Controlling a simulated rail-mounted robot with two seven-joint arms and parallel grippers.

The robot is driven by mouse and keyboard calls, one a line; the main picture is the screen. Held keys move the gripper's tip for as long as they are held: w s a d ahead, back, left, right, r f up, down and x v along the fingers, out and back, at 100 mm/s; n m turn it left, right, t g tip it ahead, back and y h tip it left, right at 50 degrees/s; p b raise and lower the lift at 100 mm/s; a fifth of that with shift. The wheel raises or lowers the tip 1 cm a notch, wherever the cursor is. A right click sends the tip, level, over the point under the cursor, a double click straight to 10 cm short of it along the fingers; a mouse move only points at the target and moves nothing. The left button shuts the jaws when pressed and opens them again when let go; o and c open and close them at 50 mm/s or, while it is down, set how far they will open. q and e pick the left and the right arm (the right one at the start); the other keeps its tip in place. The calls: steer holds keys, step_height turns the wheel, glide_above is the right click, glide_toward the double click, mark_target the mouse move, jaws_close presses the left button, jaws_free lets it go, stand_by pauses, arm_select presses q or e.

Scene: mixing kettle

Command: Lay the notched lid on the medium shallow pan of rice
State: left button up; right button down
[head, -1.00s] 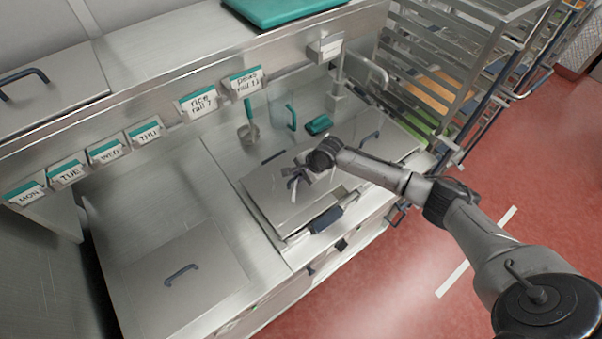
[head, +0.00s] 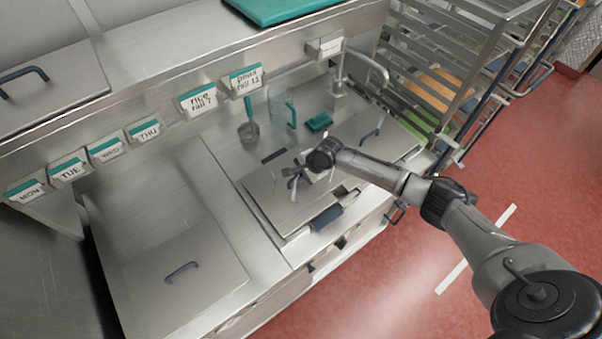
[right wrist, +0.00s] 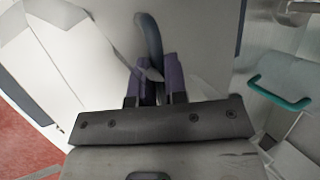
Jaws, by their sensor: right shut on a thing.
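My right gripper (head: 294,176) is shut on the dark blue handle of a flat steel lid (head: 264,187), which I take to be the notched lid. In the right wrist view, the gripper fingers (right wrist: 157,82) close around the curved handle (right wrist: 150,38), with the pale lid surface (right wrist: 80,50) beneath. The lid lies roughly flat over the right part of the counter. No rice shows, and the pan is hidden or cannot be made out, so I cannot tell whether the lid touches it. My left gripper is not in view.
A dark bar handle (head: 326,217) sits at the lid's front edge. Another handled lid (head: 190,255) lies left. A rack (head: 450,80) stands at right.

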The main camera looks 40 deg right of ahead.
steer(key=shift+f, duration=0.55)
stand_by(0.4)
steer(key=shift+f, duration=0.2)
steer(key=c, duration=1.1)
jaws_free()
steer(key=o, duration=0.5)
